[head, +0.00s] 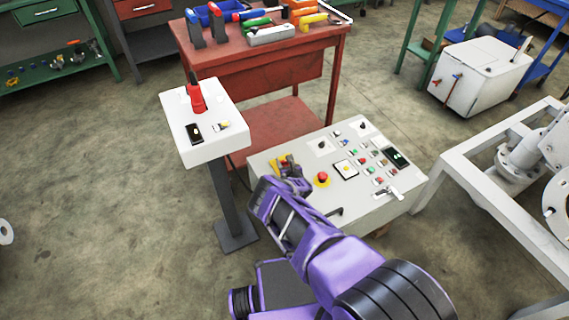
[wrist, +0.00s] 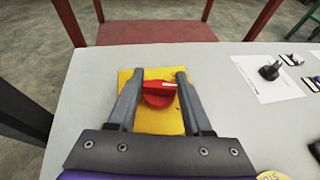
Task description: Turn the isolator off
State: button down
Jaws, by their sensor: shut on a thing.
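The isolator is a red rotary knob (wrist: 158,94) on a yellow plate (wrist: 152,122), near one corner of the control panel's top. Its grip lies roughly crosswise in the wrist view, with a white mark at its upper right end. My gripper (wrist: 159,76) has one finger on each side of the knob, closed on its two ends.
The grey control panel (head: 262,159) also carries a red mushroom button (head: 322,177) to the right, several small buttons and black switches. A white pedestal box (head: 213,143) with a red handle (head: 196,97) stands left. A red tool table (head: 275,75) is behind.

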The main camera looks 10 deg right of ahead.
jog(key=shift+f+n+y+b, duration=0.1)
jog(key=shift+n+y+b, duration=0.35)
jog(key=shift+b, duration=0.35)
jog(key=shift+r, duration=0.2)
jog(key=shift+c, duration=1.6)
grip_release()
jog(key=p+v, duration=0.5)
jog(key=v, duration=1.2)
jog(key=shift+s+d+r+p, duration=0.1)
jog(key=shift+d+p, duration=0.05)
jog(key=shift+p, duration=0.25)
